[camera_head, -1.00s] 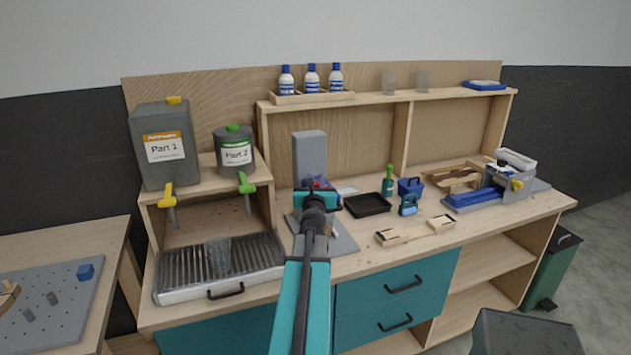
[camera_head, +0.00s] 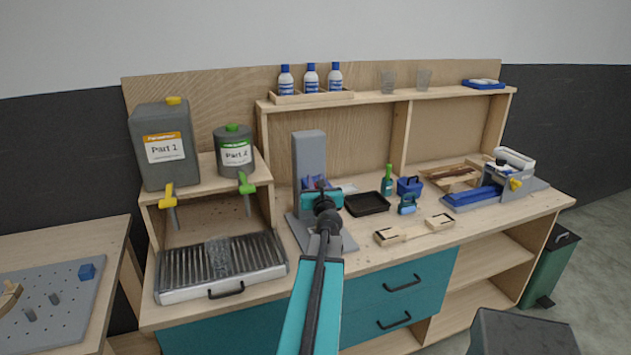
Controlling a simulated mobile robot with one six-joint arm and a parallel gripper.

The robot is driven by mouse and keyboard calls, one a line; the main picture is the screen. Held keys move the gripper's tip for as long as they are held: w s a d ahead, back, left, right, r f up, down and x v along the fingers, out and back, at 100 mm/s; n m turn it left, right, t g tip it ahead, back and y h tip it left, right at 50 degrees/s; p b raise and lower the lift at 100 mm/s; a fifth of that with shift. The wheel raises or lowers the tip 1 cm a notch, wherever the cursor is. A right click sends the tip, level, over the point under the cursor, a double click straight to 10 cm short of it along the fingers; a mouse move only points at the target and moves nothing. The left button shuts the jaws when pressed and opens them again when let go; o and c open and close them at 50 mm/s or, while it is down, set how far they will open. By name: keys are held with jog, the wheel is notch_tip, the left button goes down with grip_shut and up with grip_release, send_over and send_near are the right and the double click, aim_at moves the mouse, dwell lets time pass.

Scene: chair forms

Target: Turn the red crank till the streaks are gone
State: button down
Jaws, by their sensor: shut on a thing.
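A grey mixing stand (camera_head: 309,153) with an upright column and a flat base plate (camera_head: 347,238) stands on the bench. My teal gripper (camera_head: 321,193) is in front of its column, seen from behind. It is shut at the place of the crank, with only a small reddish and blue-purple patch showing around it. My gripper and arm hide most of the crank. They also hide any cup and mixture there, so I cannot see whether there are streaks.

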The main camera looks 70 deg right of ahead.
jog(key=shift+s+t, duration=0.15)
jog(key=shift+t, duration=0.15)
jog(key=shift+s+a+n+t+y, duration=0.1)
jog(key=shift+s+n+t+y, duration=0.1)
jog(key=shift+n+t+y, duration=0.95)
jog(key=n+t+y+b, duration=0.2)
jog(key=n+t+y, duration=0.1)
jog(key=shift+s+a+f+b, duration=0.15)
jog(key=shift+s+f+b, duration=0.05)
jog(key=shift+s+b, duration=0.15)
jog(key=n+t+y+b, duration=0.1)
jog(key=n+y+b, duration=0.1)
jog(key=n+t+y+b, duration=0.1)
jog(key=t+y+b, duration=0.1)
jog(key=y+b, duration=0.1)
jog(key=shift+s+a+n, duration=0.1)
jog(key=shift+s+n, duration=0.25)
jog(key=shift+s, duration=0.05)
jog(key=y+b, duration=0.1)
jog(key=n+y+b, duration=0.1)
jog(key=shift+s+a+n+t+y+b, duration=0.1)
jog(key=shift+s+n+t+y+b, duration=0.15)
jog(key=shift+n+t+b, duration=0.1)
jog(key=shift+a+r+n+y+b, duration=0.15)
jog(key=shift+r+n+y+b, duration=0.15)
jog(key=shift+y, duration=0.2)
jog(key=shift+f, duration=0.1)
jog(key=c, duration=1.6)
grip_release()
jog(key=shift+o, duration=0.2)
